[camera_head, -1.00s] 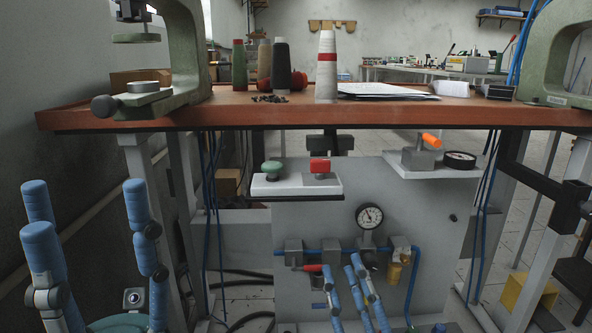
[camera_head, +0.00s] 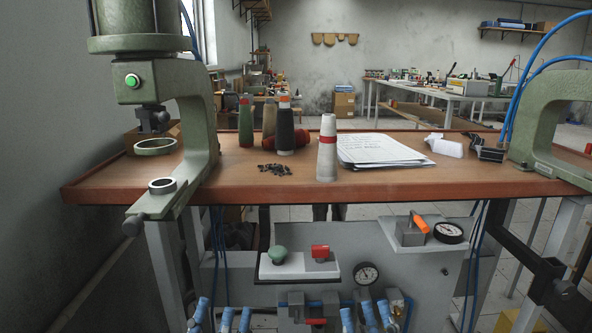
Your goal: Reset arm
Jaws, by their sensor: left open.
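My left gripper (camera_head: 223,315) shows only as several blue fingertips at the bottom edge, left of centre. The fingers stand apart, and nothing shows between them. My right gripper (camera_head: 366,316) shows as blue fingertips at the bottom edge, right of centre, in front of the grey machine front (camera_head: 345,242). Its palm is below the picture, so I cannot tell how far it is open. Both grippers are below the level of the wooden tabletop (camera_head: 285,192), with a gap between them.
Two green presses (camera_head: 205,135) (camera_head: 530,130) stand at the table ends. Thread cones (camera_head: 327,150), papers (camera_head: 380,150) and small dark parts (camera_head: 275,169) lie between. Under the front edge are a green knob (camera_head: 278,254), a red button (camera_head: 320,252) and gauges (camera_head: 367,273).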

